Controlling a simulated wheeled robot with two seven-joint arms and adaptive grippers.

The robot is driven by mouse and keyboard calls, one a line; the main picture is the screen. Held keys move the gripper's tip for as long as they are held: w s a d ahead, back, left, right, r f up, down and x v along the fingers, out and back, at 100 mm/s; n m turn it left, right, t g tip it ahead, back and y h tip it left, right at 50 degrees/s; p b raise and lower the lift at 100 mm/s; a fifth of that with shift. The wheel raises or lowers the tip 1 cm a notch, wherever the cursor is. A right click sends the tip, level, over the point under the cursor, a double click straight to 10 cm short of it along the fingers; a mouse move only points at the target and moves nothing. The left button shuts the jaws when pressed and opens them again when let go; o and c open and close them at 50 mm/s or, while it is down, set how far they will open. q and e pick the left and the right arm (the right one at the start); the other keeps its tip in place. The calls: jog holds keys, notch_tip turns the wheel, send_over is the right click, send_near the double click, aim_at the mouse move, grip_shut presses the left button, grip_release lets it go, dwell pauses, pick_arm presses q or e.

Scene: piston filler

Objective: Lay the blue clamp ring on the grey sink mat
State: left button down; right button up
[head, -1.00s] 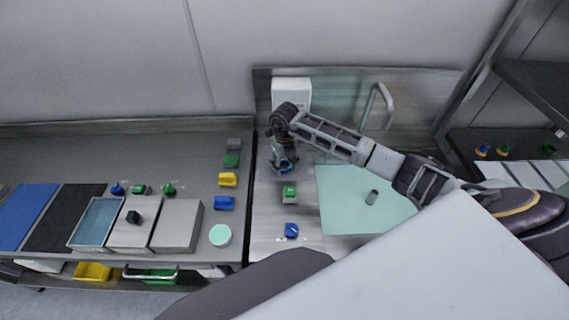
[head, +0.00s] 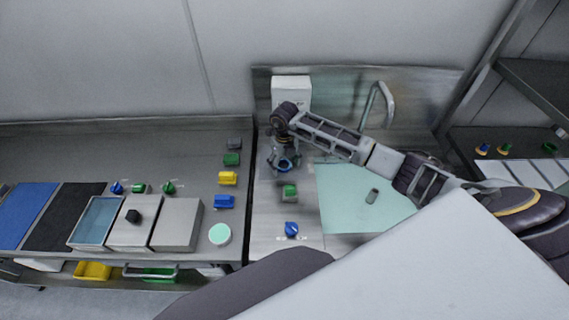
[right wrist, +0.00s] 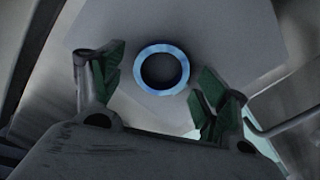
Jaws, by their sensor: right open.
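The blue clamp ring (head: 285,166) shows just below my right gripper (head: 284,169) in the head view, left of the tap. In the right wrist view the ring (right wrist: 161,69) lies against a plain grey surface, seen face on, in the gap beyond the two green-padded fingers. My right gripper (right wrist: 160,88) is open, with clear space between each finger and the ring in that picture. Whether the ring rests on something is hard to tell. A pale green mat (head: 345,212) lies on the counter by the sink; I cannot make out a clearly grey one. My left gripper is out of view.
A white box (head: 291,92) stands behind my right gripper, and the tap (head: 384,101) rises at the back. A green-topped block (head: 290,192) and a blue knob (head: 291,229) sit in front. A small grey-green cylinder (head: 372,196) is on the pale mat.

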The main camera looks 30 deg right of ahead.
jog(key=shift+r, duration=0.2)
notch_tip(320, 180, up, 12)
jog(key=b, duration=0.2)
dwell(0.5)
jog(key=shift+s+a+f, duration=0.1)
dwell(0.6)
